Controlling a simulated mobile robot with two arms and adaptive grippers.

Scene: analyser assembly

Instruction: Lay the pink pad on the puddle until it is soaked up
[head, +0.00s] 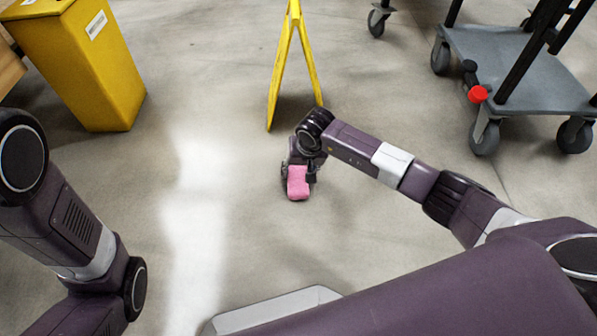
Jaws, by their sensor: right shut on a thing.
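The pink pad (298,186) is in the middle of the head view. My right gripper (299,170) is shut on it, with a finger at each side, and points down toward the floor. I cannot tell whether the pad touches the floor. I cannot make out a clear outline of the puddle on the grey floor. My left arm shows at the left edge, but its gripper is out of view.
A yellow folding floor sign (280,72) stands just beyond my right gripper. A yellow bin (92,75) stands at the upper left. A grey wheeled cart (520,75) is at the upper right. A bright streak (195,225) crosses the open floor left of the pad.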

